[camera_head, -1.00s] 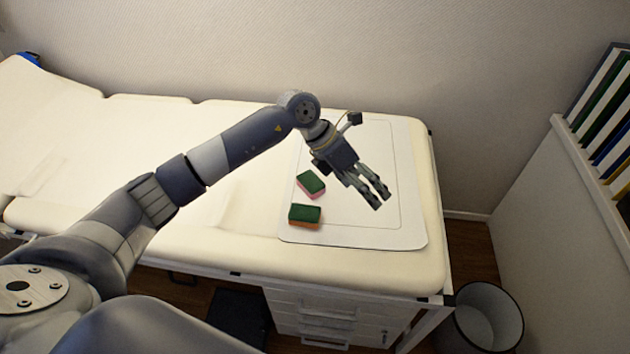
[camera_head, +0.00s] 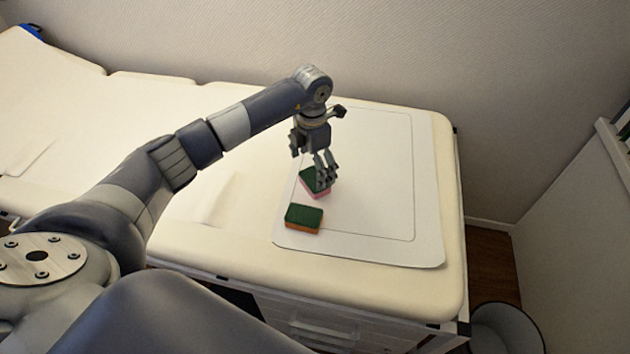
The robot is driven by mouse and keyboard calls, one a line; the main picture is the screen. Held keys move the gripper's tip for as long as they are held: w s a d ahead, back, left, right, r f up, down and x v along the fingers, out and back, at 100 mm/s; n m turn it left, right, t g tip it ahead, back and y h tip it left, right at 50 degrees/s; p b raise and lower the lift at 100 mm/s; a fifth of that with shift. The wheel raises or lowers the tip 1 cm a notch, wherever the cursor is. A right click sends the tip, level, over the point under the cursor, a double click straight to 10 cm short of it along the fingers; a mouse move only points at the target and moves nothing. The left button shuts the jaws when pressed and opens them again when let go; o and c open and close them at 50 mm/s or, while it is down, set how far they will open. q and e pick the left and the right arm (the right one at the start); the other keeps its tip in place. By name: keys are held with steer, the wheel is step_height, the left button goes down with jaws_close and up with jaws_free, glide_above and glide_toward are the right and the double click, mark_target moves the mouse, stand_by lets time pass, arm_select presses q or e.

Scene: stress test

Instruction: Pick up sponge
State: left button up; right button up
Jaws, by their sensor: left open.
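Two sponges lie on a white mat (camera_head: 375,215) on the padded bench. The nearer one is a green-topped sponge with an orange lower side (camera_head: 304,218), lying clear of the gripper. The farther one is a green-topped sponge with a pink lower side (camera_head: 311,181). My left gripper (camera_head: 325,181) is open and points down at the pink-sided sponge, with its fingers covering that sponge's right part. I cannot tell whether the fingers touch it. My right gripper is not in view.
The cream padded bench (camera_head: 190,225) runs to the left and has free room. A wall stands behind it.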

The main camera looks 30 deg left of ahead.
mark_target(315, 178)
arm_select(q)
steer(key=f, duration=0.4)
steer(key=shift+d+p, duration=0.3)
steer(key=shift+d, duration=0.05)
steer(key=shift+w+f, duration=0.1)
steer(key=shift+f, duration=0.3)
steer(key=c, duration=0.7)
steer(key=shift+c, duration=0.5)
step_height(315, 178, up, 10)
steer(key=shift+r+b, duration=0.1)
steer(key=shift+b, duration=0.3)
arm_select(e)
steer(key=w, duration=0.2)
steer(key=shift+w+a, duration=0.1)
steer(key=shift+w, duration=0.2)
